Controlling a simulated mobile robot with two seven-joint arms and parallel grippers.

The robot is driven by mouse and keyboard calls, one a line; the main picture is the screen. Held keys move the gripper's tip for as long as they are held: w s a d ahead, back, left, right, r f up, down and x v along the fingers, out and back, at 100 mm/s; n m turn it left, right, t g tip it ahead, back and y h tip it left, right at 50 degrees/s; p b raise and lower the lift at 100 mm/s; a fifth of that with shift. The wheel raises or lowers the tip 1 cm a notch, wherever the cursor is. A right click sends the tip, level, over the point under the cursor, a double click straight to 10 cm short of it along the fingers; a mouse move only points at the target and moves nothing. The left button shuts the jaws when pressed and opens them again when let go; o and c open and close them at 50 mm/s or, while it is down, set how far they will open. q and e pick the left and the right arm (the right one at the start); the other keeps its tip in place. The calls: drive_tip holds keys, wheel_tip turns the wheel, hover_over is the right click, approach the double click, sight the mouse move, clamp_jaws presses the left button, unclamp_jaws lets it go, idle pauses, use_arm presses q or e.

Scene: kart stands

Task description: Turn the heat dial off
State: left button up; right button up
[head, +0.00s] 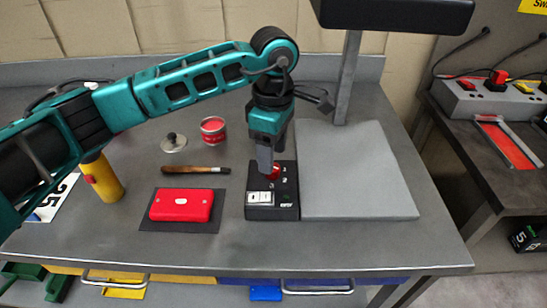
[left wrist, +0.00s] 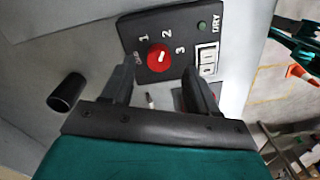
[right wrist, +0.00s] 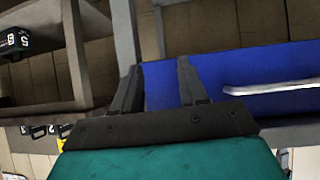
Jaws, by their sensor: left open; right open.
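The red heat dial (left wrist: 159,57) sits on a dark control box (left wrist: 172,22) marked 1, 2 and 3, with a further small label at its left. A short white mark shows on the dial; which label it points at is hard to tell. My left gripper (left wrist: 158,76) is open, its fingers either side below the dial in the left wrist view, holding nothing. In the head view my left gripper (head: 265,165) is over the box (head: 286,208) and partly hides the dial (head: 275,173). My right gripper (right wrist: 158,66) is open and empty, away from the box.
A grey press plate (head: 355,170) adjoins the box at the right, with a post and dark head above. A red case (head: 181,205) on a dark mat, a brush (head: 196,170), a red tin (head: 213,130) and a yellow cylinder (head: 104,180) stand left. A blue drawer (right wrist: 230,75) faces my right gripper.

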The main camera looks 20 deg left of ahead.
use_arm(q)
drive_tip(key=shift+f, duration=1.65)
drive_tip(key=shift+c, duration=0.9)
drive_tip(key=c, duration=0.9)
drive_tip(key=shift+o, duration=0.2)
